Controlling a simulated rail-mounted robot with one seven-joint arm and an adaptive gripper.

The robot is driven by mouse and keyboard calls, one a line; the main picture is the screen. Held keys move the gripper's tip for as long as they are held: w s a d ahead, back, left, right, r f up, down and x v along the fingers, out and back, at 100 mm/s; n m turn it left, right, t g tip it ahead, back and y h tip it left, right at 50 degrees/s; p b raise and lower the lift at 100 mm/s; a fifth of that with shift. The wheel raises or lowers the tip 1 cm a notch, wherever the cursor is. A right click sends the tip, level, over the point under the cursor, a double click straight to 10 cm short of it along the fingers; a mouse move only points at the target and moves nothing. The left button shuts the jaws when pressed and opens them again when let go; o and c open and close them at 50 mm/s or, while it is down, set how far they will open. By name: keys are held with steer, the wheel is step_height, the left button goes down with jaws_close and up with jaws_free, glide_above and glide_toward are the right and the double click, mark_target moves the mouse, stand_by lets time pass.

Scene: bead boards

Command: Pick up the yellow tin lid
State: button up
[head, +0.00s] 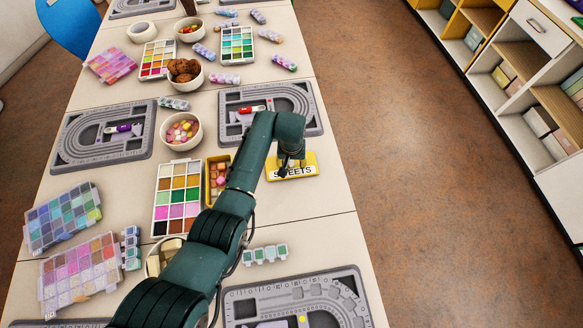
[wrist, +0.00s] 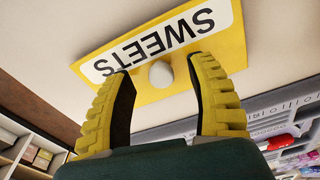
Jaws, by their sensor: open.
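The yellow tin lid (head: 309,160) lies flat on the table near its right edge in the head view, with a white label reading SWEETS. In the wrist view the lid (wrist: 155,95) fills the upper middle, and a pale round knob (wrist: 161,74) stands at its centre. My gripper (wrist: 162,68) is open, with its two yellow ridged fingers on either side of the knob and apart from it. In the head view my gripper (head: 290,168) is over the lid and hides part of it.
An open yellow tin (head: 217,178) with blocky sweets stands left of the lid, partly behind my arm. A grey bead board (head: 312,118) lies just behind the lid. A colour-compartment box (head: 155,229) and a bowl of sweets (head: 198,142) are further left. The table's right edge is close.

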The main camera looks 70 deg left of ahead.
steer(key=shift+a+f, duration=0.1)
steer(key=shift+f, duration=0.4)
steer(key=shift+c, duration=0.4)
jaws_close()
